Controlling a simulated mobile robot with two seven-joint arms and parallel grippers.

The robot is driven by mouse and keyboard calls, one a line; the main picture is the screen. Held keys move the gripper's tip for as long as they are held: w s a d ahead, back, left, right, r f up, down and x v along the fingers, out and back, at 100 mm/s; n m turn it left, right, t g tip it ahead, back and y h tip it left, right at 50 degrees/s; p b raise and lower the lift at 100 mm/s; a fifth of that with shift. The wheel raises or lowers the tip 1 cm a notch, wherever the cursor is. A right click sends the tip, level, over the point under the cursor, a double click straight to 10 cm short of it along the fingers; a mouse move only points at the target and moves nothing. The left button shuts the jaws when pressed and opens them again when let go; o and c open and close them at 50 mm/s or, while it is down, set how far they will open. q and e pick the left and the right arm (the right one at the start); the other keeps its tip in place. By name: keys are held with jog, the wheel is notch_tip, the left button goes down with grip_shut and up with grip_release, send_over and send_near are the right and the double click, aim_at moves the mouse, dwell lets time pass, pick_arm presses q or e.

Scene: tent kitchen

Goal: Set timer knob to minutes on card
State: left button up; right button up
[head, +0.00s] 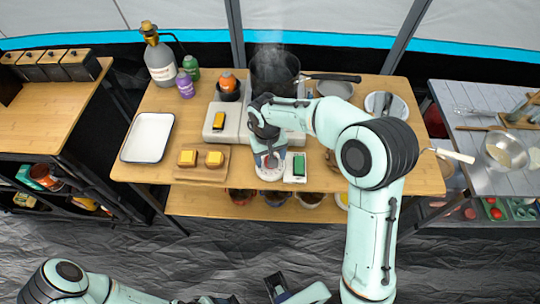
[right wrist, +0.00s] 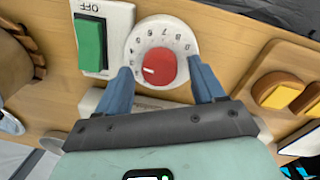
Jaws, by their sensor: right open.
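The timer is a white dial (right wrist: 187,43) with numbers around a round red knob (right wrist: 159,66). A short white mark shows on the knob's lower left in the right wrist view. My right gripper (right wrist: 160,70) is open, with its blue fingers one on each side of the dial's lower part; I cannot tell whether they touch it. In the head view my right gripper (head: 270,160) is over the timer at the table's front and mostly covers it. I cannot make out a card with minutes. Part of my left arm shows at the bottom edge; its jaw state is unclear.
A green switch (right wrist: 90,43) on a white plate marked OFF stands beside the timer. A wooden board (head: 203,172) with two yellow-topped blocks lies left of it. A white tray (head: 148,138), a burner with a steaming pot (head: 275,76) and bottles are further off.

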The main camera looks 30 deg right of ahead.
pick_arm(q)
jog(key=shift+w+r+p, duration=0.2)
jog(key=shift+r+p, duration=0.2)
jog(key=shift+r, duration=0.05)
jog(key=shift+w+r+p, duration=0.2)
jog(key=shift+r+p, duration=0.15)
jog(key=shift+r, duration=0.1)
pick_arm(e)
notch_tip(320, 180, up, 13)
jog(key=shift+a, duration=0.4)
